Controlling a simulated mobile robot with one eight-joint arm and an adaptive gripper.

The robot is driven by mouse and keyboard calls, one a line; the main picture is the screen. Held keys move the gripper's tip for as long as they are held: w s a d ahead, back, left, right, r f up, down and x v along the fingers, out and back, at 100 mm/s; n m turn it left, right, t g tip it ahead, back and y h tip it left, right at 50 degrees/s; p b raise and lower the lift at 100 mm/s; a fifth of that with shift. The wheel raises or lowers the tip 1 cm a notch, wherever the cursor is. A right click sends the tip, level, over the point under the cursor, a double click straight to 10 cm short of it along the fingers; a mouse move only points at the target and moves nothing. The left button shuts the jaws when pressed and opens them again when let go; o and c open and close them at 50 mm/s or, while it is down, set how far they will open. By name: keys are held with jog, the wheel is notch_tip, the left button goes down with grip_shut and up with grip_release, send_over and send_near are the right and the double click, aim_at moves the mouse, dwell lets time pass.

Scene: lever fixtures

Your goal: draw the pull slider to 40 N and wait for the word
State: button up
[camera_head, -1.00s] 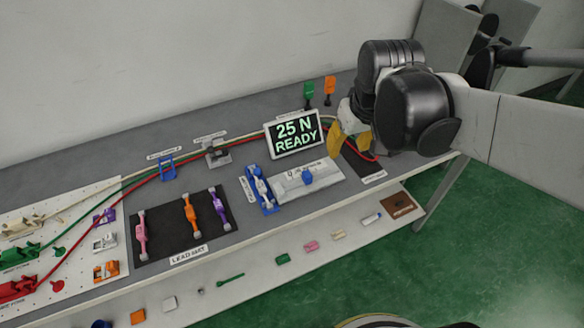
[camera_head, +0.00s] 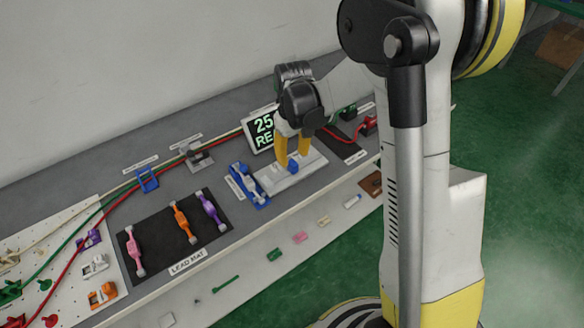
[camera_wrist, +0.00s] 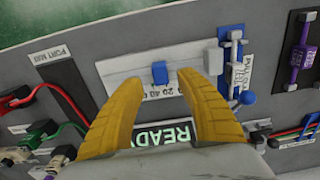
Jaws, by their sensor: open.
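The pull slider is a pale plate (camera_head: 272,184) with a blue knob (camera_head: 293,168) on the grey bench. In the wrist view the knob (camera_wrist: 160,72) stands near the middle of the plate (camera_wrist: 115,70). Printed numbers, including 20 and 40, are partly covered, so I cannot tell the knob's exact mark. My gripper (camera_head: 292,157) is open above the plate. Its yellow fingers (camera_wrist: 158,82) are on either side of the knob, with a gap visible on each side.
A blue lever fixture (camera_head: 247,187) stands close left of the plate. A black lead mat (camera_head: 158,243) holds pink, orange and purple pieces. Red and green cables run along the back. A red clip (camera_head: 369,122) lies right of the slider. A lower shelf (camera_head: 270,272) holds small items.

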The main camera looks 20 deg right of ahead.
aim_at(293, 163)
notch_tip(293, 163, down, 4)
jog(key=shift+f+b, duration=0.15)
jog(key=shift+b, duration=0.45)
grip_shut()
jog(key=shift+w+d, duration=0.2)
jog(key=shift+d, duration=0.35)
jog(key=shift+w+d, duration=0.15)
jog(key=shift+d, duration=0.35)
grip_release()
notch_tip(293, 163, up, 12)
